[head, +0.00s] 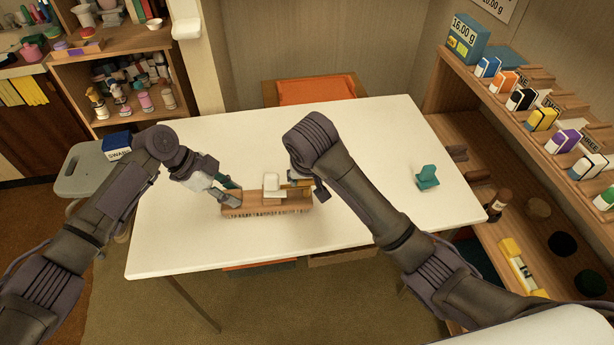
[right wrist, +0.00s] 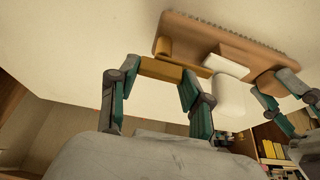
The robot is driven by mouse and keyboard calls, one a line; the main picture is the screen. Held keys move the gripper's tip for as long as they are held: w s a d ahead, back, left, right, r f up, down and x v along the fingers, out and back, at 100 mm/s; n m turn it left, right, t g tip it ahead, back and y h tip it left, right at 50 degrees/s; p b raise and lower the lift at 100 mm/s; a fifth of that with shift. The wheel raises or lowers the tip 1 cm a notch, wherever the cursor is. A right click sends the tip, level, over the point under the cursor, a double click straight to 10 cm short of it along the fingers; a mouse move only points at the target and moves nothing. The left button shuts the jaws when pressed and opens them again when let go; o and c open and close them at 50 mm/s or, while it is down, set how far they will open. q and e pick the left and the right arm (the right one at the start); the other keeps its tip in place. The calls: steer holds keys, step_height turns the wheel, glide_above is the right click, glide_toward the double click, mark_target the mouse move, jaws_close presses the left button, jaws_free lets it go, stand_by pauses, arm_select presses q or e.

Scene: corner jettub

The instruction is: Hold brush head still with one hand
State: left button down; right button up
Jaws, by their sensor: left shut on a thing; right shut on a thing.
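The brush head (head: 258,206) is a long wooden block lying bristles down on the white table (head: 350,215). It also shows in the right wrist view (right wrist: 235,30). My left gripper (head: 230,192) is shut on its left end. A white block-like piece (head: 271,182) stands at its middle; it is large in the right wrist view (right wrist: 228,98). My right gripper (right wrist: 158,75) is shut on a yellow-brown block (right wrist: 160,70) close to the brush head. Whether that block touches the brush head is unclear. In the head view my right arm partly hides this end.
A teal object (head: 427,177) stands on the right of the table. A shelf (head: 470,90) with several small boxes runs along the right. A grey stool (head: 82,175) and an orange-topped seat (head: 315,90) stand by the table. The front tabletop is clear.

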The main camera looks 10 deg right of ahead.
arm_select(q)
steer(key=shift+s+a+f, duration=0.1)
steer(key=shift+s+f, duration=0.05)
steer(key=shift+f, duration=0.2)
arm_select(e)
steer(key=shift+f, duration=0.1)
steer(key=o, duration=1.2)
steer(key=shift+v, duration=6.1)
arm_select(q)
steer(key=c, duration=0.8)
jaws_free()
steer(key=shift+o, duration=0.2)
steer(key=shift+r, duration=0.1)
arm_select(e)
steer(key=shift+w, duration=0.1)
